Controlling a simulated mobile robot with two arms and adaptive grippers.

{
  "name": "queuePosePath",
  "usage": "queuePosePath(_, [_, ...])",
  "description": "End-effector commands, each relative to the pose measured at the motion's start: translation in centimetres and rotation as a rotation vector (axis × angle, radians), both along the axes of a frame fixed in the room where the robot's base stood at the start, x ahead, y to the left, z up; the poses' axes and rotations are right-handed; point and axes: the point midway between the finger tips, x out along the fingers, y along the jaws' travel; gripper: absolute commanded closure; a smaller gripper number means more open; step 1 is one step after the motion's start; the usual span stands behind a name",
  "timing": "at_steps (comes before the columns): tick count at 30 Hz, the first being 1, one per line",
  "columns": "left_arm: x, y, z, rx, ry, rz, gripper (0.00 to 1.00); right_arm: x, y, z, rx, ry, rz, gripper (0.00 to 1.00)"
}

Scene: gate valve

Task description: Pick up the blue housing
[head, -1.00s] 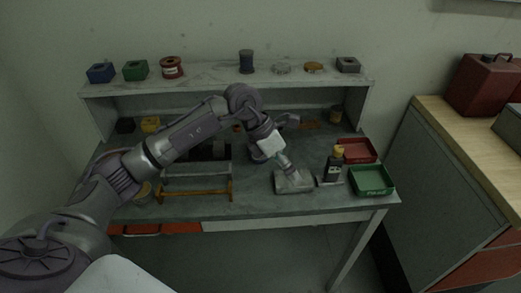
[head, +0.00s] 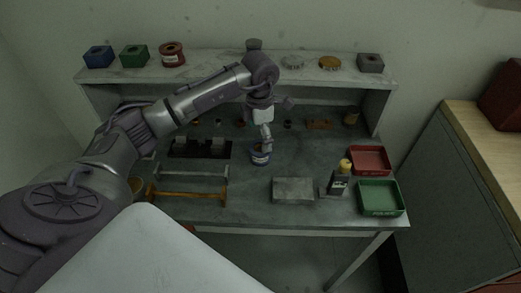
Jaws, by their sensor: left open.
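A blue square block with an opening in its top (head: 99,57), which looks like the blue housing, sits at the left end of the raised shelf. My left gripper is far to the right of the blue block and lower. My right gripper is not in view.
On the shelf (head: 225,64) stand a green block (head: 134,56), a red spool (head: 172,54) and a grey block (head: 370,63).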

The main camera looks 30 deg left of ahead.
Motion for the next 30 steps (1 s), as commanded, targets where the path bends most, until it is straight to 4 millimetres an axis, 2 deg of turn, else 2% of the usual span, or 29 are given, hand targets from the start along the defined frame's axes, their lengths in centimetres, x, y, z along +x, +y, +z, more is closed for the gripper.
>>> queuePosePath(2, [0.0, -0.1, -1.0, -0.002, 0.003, -0.001, 0.0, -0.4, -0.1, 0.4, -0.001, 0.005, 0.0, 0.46])
queuePosePath(4, [0.0, -0.1, -1.6, -0.002, 0.0, -0.001, 0.0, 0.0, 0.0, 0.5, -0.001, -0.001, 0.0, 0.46])
queuePosePath(8, [-0.1, -0.1, -2.3, -0.002, 0.001, -0.001, 0.0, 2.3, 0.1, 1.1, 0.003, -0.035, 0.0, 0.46])
queuePosePath(12, [-0.2, -0.1, -4.1, -0.004, 0.005, -0.001, 0.0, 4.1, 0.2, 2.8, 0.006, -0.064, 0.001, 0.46])
queuePosePath(18, [-0.1, 0.0, -6.8, -0.002, 0.0, -0.001, 0.0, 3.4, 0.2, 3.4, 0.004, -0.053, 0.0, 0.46])
queuePosePath(26, [-0.1, 0.0, -7.2, -0.002, -0.002, -0.001, 0.0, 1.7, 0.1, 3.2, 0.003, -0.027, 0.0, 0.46])
queuePosePath(30, [-0.1, 0.0, -7.2, -0.002, -0.002, -0.001, 0.22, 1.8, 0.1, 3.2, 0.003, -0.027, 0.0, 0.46])
